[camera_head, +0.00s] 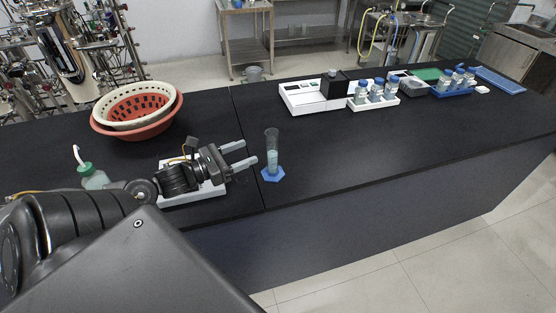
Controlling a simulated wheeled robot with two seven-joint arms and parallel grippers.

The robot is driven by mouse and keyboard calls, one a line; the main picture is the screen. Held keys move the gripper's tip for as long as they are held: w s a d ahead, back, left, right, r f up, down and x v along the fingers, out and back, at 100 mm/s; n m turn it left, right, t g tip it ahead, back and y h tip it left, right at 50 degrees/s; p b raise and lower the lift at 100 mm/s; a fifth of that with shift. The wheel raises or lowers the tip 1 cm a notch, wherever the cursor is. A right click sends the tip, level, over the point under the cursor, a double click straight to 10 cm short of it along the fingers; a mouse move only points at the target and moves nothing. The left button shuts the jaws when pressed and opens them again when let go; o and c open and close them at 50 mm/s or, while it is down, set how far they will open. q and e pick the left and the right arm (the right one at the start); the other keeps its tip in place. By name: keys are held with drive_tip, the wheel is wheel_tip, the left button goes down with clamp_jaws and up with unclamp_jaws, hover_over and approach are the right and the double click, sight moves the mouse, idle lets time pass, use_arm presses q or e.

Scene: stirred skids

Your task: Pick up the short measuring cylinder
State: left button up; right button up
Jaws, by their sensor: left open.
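The short measuring cylinder (272,156) stands upright on the black bench near its front edge. It is clear, with pale blue liquid inside and a blue hexagonal foot. My left gripper (249,155) is open, its two pale fingers pointing right toward the cylinder. The fingertips are close to the cylinder's left side, and no contact shows. Nothing is between the fingers. My right gripper is not in view.
A white device (186,194) lies under my left wrist. A wash bottle (91,174) and nested baskets (138,110) are at left. A white instrument (312,98) and bottle racks (374,102) stand further back. The bench right of the cylinder is clear.

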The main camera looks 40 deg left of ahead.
sight(267, 146)
use_arm(q)
drive_tip(key=p+x, duration=0.1)
drive_tip(key=x, duration=0.5)
drive_tip(key=shift+w+f, duration=0.2)
drive_tip(key=shift+f, duration=0.2)
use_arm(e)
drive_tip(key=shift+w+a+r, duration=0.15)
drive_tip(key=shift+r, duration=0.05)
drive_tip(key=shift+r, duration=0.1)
use_arm(q)
drive_tip(key=p+x, duration=0.2)
drive_tip(key=x, duration=0.2)
drive_tip(key=shift+r+p, duration=0.1)
drive_tip(key=shift+p, duration=0.2)
drive_tip(key=shift+w+d, duration=0.3)
drive_tip(key=shift+w, duration=0.25)
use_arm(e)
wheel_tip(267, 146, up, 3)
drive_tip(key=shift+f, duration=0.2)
